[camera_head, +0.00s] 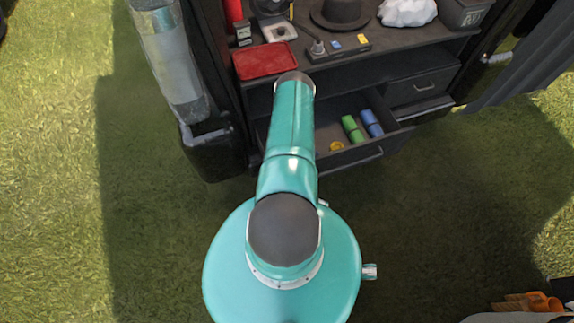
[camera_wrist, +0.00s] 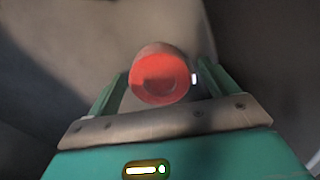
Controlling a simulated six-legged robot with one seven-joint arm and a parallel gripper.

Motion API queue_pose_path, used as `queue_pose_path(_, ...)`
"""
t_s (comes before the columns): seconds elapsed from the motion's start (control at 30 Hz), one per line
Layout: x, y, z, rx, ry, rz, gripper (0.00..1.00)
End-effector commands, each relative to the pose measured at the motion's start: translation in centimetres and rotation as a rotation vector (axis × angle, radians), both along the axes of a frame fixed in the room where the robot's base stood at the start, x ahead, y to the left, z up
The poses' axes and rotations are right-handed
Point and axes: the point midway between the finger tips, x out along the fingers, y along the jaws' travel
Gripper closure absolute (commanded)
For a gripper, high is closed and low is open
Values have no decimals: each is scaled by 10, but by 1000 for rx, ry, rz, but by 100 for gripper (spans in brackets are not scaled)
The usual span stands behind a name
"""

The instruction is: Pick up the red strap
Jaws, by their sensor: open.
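The red strap (camera_wrist: 158,75) is a rolled red cylinder in the wrist view, seen end-on with a darker patch on its face. My gripper (camera_wrist: 163,72) is open, with one green finger on each side of the strap. The strap lies between or just beyond the fingertips; I cannot tell whether they touch it. In the head view my teal arm reaches toward the open drawer (camera_head: 322,158) and hides my gripper and the strap.
The drawer also holds a green roll (camera_head: 352,129), a blue roll (camera_head: 371,123) and a small yellow ring (camera_head: 337,145). Above it, the shelf carries a red tray (camera_head: 265,61), a dark hat (camera_head: 341,13) and tools. Open grass (camera_head: 50,190) lies left.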

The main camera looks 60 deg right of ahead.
Motion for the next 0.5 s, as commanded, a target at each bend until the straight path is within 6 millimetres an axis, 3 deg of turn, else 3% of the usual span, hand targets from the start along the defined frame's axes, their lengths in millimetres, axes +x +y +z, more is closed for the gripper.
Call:
queue_pose_path(0.27,0,0,-4,0,0,0,14)
queue_pose_path(0.5,0,0,-4,0,0,-1,58)
